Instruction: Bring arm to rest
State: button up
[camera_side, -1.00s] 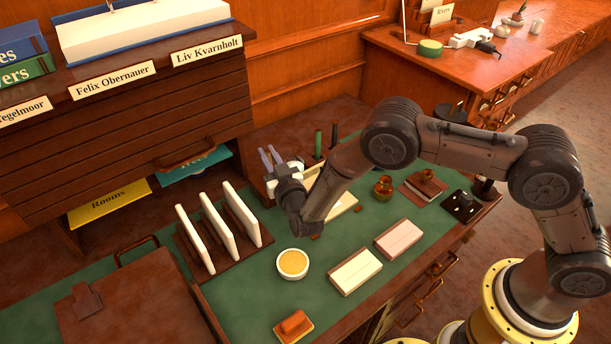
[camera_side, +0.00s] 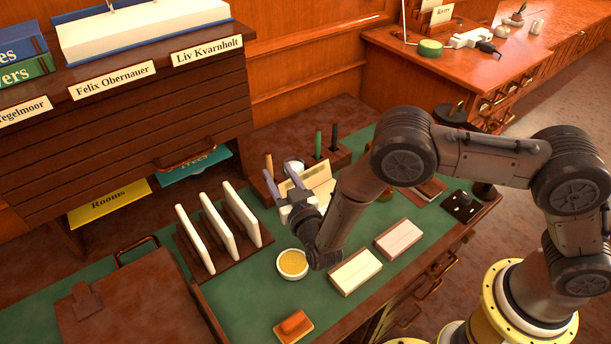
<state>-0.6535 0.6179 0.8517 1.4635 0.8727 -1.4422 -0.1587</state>
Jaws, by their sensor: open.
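Nothing shows between the fingers. It is over the green desk top (camera_side: 243,292), in front of the pen holder (camera_side: 342,155) and an open cream box or pad (camera_side: 318,180). My wrist is close above the space between the bowl of yellow grains (camera_side: 292,263) and the cream block (camera_side: 355,271); I cannot tell the exact gap. My forearm hides part of the desk behind it.
A rack with several upright white panels (camera_side: 232,213) stands left of my gripper. A pink block (camera_side: 398,239), an orange-topped stamp or sponge (camera_side: 293,326) and a black plate (camera_side: 463,206) lie on the desk. A drawer cabinet (camera_side: 120,140) rises at the back left.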

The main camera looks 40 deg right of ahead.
jog(key=v, duration=0.6)
jog(key=w+d+r+m+h, duration=0.25)
jog(key=d+r, duration=0.25)
jog(key=r, duration=0.6)
jog(key=w+d+r+m+h, duration=0.1)
jog(key=w+d+r+m, duration=0.4)
jog(key=r, duration=0.7)
jog(key=s+d+r+n+y, duration=0.2)
jog(key=s+d+r, duration=0.15)
jog(key=r, duration=0.35)
jog(key=s+d+r+n+y, duration=0.1)
jog(key=s+d+r+y, duration=0.2)
jog(key=r, duration=0.4)
jog(key=s+d+n+g+y, duration=0.2)
jog(key=s+n+y, duration=0.15)
jog(key=s, duration=0.85)
jog(key=s+d+f+n+g+h, duration=0.1)
jog(key=s+f+n+g, duration=0.2)
jog(key=s+f+g, duration=0.7)
jog(key=s+f, duration=0.6)
jog(key=s, duration=0.2)
jog(key=shift+s+d, duration=0.2)
jog(key=shift+s, duration=0.1)
